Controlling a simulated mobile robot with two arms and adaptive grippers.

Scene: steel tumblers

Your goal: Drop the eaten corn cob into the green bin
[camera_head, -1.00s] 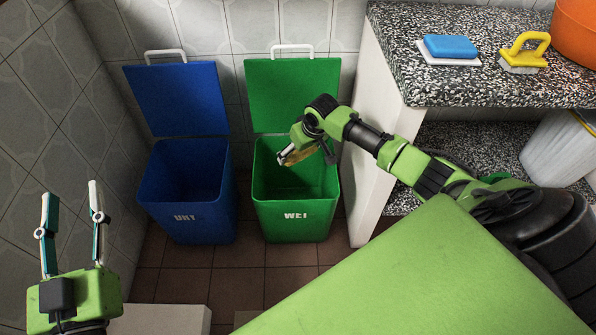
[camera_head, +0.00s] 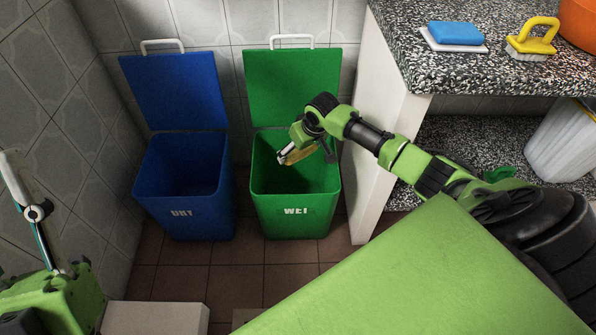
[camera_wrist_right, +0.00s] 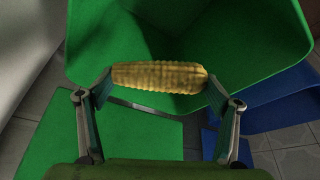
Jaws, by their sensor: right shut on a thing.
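The eaten corn cob (camera_wrist_right: 160,77) is yellow-brown and held crosswise between the two fingertips of my right gripper (camera_wrist_right: 160,80) in the right wrist view. In the head view my right gripper (camera_head: 285,155) is over the mouth of the green bin (camera_head: 295,212), with the cob (camera_head: 302,155) partly hidden by the gripper. The green bin is labelled WET, and its lid (camera_head: 292,85) stands open at the back. My left gripper (camera_head: 30,205) is at the left edge, partly cut off; one finger shows, with no other finger against it.
A blue bin (camera_head: 183,212) with an open lid stands just left of the green bin. A white cabinet side (camera_head: 380,150) rises close on the right. The speckled counter (camera_head: 400,45) holds a blue sponge (camera_head: 455,33) and a yellow brush (camera_head: 532,40).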

